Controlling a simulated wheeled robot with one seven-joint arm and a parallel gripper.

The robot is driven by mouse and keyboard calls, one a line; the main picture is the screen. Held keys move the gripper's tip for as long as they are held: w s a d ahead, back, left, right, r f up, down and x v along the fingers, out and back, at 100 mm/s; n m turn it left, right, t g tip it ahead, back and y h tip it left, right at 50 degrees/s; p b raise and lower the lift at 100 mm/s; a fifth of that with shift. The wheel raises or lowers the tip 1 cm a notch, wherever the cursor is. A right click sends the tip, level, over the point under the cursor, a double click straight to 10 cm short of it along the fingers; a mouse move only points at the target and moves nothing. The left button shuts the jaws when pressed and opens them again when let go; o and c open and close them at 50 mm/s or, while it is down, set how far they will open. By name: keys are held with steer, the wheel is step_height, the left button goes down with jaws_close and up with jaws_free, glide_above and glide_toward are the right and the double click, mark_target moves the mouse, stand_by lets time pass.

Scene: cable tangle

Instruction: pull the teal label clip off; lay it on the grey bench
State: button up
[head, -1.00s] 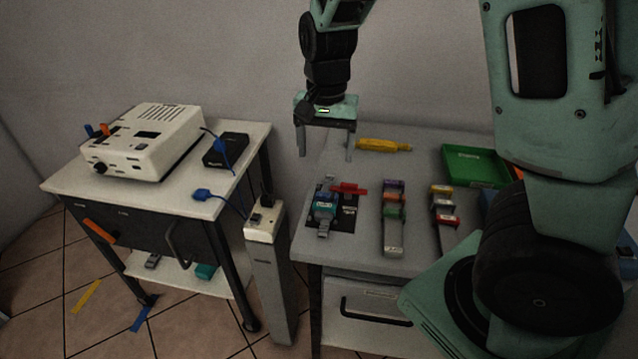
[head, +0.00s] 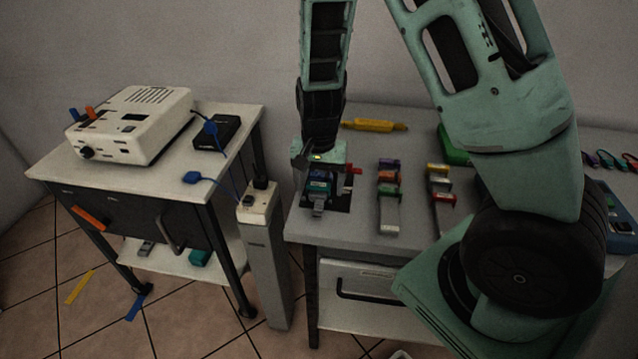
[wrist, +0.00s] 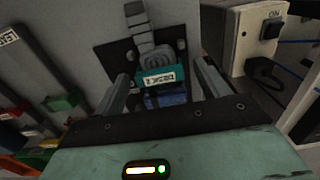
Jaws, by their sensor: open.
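The teal label clip (wrist: 157,76) shows in the wrist view as a teal band with a white printed label, around a grey strap on a black plate (wrist: 116,50). A blue part (wrist: 167,99) lies against its near side. In the head view the teal clip (head: 318,187) is partly hidden below my gripper (head: 322,166). In the wrist view my gripper (wrist: 163,82) is open, with one finger on each side of the clip and visible gaps between. The plate lies on the grey bench (head: 360,222).
A red piece (head: 350,170) is right beside my gripper. Two grey straps (head: 389,215) with several coloured clips lie to the right. A yellow tool (head: 374,125) lies behind. A white post with a switch (head: 258,205) stands close left. Bare bench lies between plate and straps.

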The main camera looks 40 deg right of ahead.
mark_target(319, 183)
steer(key=c, duration=1.1)
steer(key=shift+r, duration=0.15)
steer(key=shift+r+p, duration=2.2)
steer(key=shift+p, duration=0.2)
